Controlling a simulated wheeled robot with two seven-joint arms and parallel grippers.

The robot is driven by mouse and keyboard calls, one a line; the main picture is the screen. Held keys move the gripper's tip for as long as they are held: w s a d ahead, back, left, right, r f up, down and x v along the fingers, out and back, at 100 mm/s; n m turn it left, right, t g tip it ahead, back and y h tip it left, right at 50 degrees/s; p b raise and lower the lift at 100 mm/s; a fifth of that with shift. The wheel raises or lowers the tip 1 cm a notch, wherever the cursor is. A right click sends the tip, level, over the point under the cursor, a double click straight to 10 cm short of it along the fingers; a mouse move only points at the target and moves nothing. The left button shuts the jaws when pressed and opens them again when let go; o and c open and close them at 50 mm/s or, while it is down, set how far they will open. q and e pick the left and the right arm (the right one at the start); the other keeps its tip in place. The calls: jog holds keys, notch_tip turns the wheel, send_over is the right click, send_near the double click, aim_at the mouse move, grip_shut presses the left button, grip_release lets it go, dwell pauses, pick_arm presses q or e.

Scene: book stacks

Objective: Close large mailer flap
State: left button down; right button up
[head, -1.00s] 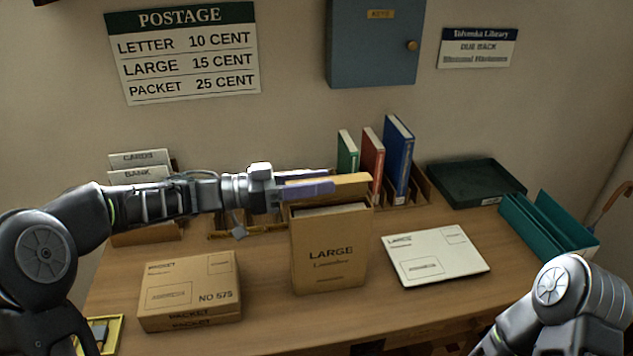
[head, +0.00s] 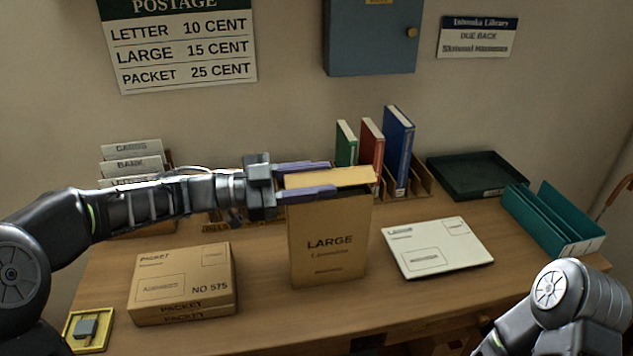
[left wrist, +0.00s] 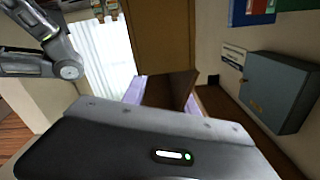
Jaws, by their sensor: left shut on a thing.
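The large mailer (head: 328,245) is a brown upright box marked LARGE, standing on the desk. Its tan flap (head: 350,177) is at the top, tilted over the opening, with a narrow dark gap below its front edge. My left gripper (head: 328,178) reaches in from the left at the top of the mailer, one purple finger behind the flap and one in front. It is shut on the flap. In the left wrist view a brown panel (left wrist: 165,90) sits between the purple fingers; which part of the mailer it is I cannot tell. My right gripper is out of view.
A packet box (head: 180,285) lies left of the mailer and a white large envelope (head: 437,247) lies right. Upright books (head: 397,150) stand behind. A dark green tray (head: 475,178) and teal holder (head: 550,222) are at the right. Bare desk shows in front.

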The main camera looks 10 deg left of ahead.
pick_arm(q)
jog(key=shift+f, duration=0.1)
dwell(0.4)
jog(key=c, duration=1)
grip_release()
jog(key=shift+c, duration=0.2)
jog(key=v, duration=0.7)
jog(key=shift+s+a+b, duration=0.15)
jog(key=shift+a+b, duration=0.2)
